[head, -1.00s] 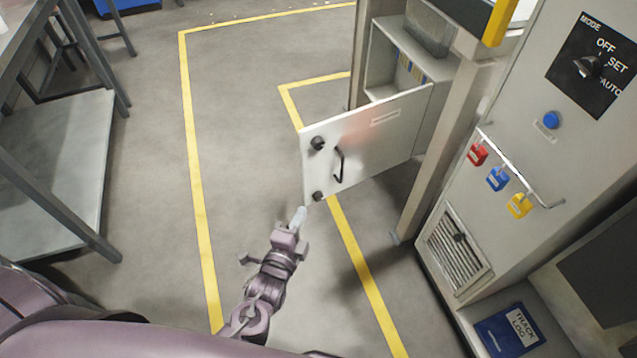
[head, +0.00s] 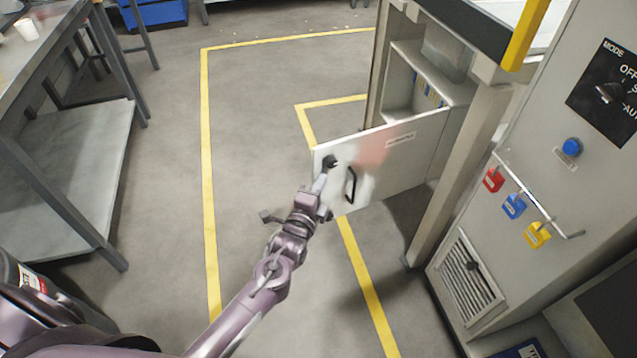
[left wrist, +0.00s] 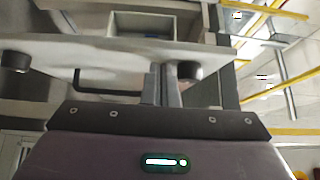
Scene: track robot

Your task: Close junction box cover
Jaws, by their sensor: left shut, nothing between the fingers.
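The junction box cover (head: 405,160) is a pale panel with a black handle (head: 351,184), a dark knob near its upper free corner and a faint reddish patch. It stands swung open from the junction box (head: 404,90), whose inside shows. My left gripper (head: 322,178) is shut and empty, at the cover's free edge just below the upper knob. The left wrist view shows the shut fingers (left wrist: 162,86) beside a dark knob (left wrist: 189,71), close to the cover (left wrist: 120,52). I cannot tell whether they touch it. The lower knob is hidden behind the gripper. My right gripper is out of view.
A grey cabinet at right carries a rail with red, blue and yellow padlocks (head: 513,206), a blue button (head: 572,147) and a mode switch. A metal table with a lower shelf (head: 70,170) stands at left. The floor between, with yellow lines, is clear.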

